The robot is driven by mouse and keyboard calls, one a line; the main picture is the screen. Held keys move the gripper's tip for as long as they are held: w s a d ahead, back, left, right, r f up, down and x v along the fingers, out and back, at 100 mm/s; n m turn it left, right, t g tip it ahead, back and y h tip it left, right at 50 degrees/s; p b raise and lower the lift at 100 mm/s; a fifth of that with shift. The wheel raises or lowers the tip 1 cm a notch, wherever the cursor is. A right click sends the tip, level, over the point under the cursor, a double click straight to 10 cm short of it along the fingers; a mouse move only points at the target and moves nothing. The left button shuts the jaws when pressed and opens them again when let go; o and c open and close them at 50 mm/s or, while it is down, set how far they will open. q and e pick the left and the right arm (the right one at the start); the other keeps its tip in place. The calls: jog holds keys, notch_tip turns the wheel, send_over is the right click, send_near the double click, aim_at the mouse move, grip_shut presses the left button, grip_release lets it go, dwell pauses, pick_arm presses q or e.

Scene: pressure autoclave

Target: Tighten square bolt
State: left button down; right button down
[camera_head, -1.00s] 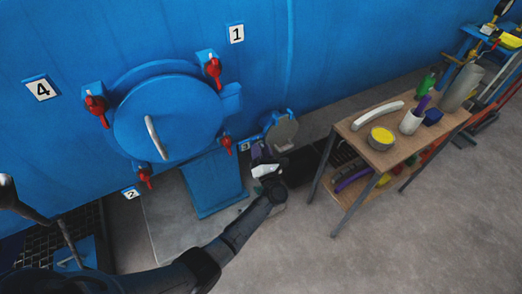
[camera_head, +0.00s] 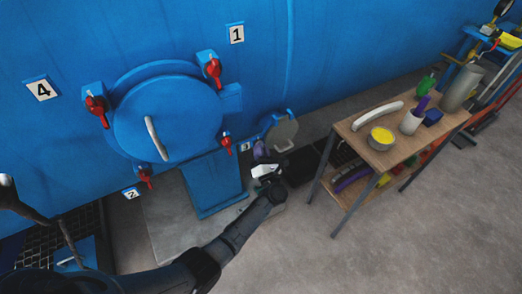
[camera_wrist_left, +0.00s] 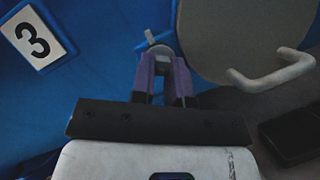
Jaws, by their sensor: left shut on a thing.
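My left gripper (camera_head: 260,152) reaches the small port low on the blue vessel, beside the label 3. In the left wrist view, the purple fingers of my left gripper (camera_wrist_left: 163,78) are shut on the square bolt (camera_wrist_left: 160,52), a small grey-white piece with a pale handle-like bar sticking up at its top. The fingers hide its lower part. The small port's round grey lid (camera_head: 282,133) is just right of the gripper; it also shows in the left wrist view (camera_wrist_left: 235,40). My right gripper is not in view.
A large round blue door (camera_head: 175,120) with red clamps and a white handle (camera_head: 155,138) is left of the gripper. Open floor lies in front.

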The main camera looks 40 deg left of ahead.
pick_arm(q)
jog(key=shift+w+d+r+m+g+h+p, duration=0.2)
jog(key=shift+m+g+h+p, duration=0.9)
jog(key=shift+m+p, duration=2.8)
jog(key=shift+s+a+r+m+g+h+p, duration=0.1)
jog(key=shift+r+m+g+h+p, duration=0.85)
jog(key=shift+m+p, duration=2.95)
jog(key=shift+w+d+f+m+g+h+p, duration=0.2)
jog(key=shift+m+g+h+p, duration=0.45)
jog(key=shift+m+g+p, duration=3.05)
jog(key=m+t+b, duration=0.2)
jog(key=m+t, duration=0.1)
jog(key=t, duration=0.1)
jog(key=shift+a+b, duration=0.2)
jog(key=shift+b, duration=0.1)
jog(key=c, duration=1.2)
grip_release()
jog(key=shift+o, duration=0.4)
jog(key=shift+s, duration=0.1)
